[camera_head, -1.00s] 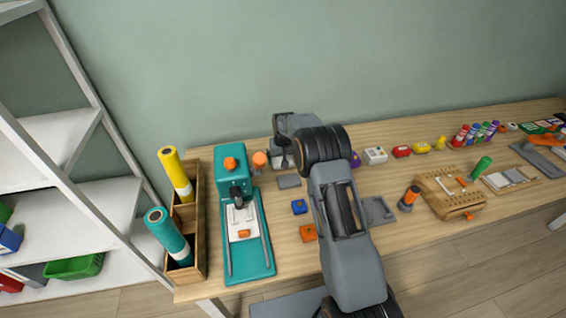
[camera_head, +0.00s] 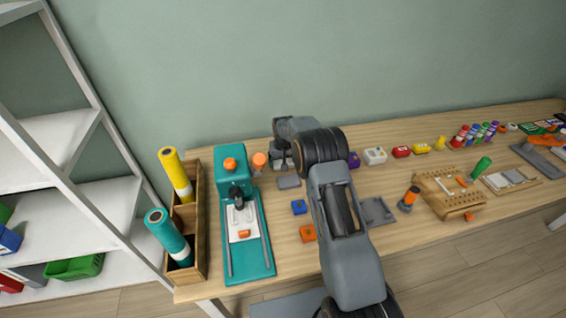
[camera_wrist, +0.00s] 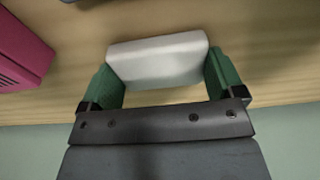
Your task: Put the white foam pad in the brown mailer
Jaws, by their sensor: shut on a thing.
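The white foam pad (camera_wrist: 158,60) is between the green fingers of my gripper (camera_wrist: 165,82) in the wrist view, with a finger against each end. The gripper is shut on it. The pad is over or on the wooden tabletop; I cannot tell whether it touches the wood. In the head view my gripper (camera_head: 281,158) is at the back of the table, right of the teal press, partly hidden by my arm. I cannot make out the pad there. I see no brown mailer in either view; my arm covers part of the table.
A teal press (camera_head: 232,165) and a wooden bin (camera_head: 202,220) with yellow and teal rolls stand left. A grey block (camera_head: 289,182), a blue block (camera_head: 299,207) and an orange block (camera_head: 308,233) lie nearby. A magenta object (camera_wrist: 22,50) is beside the gripper in the wrist view.

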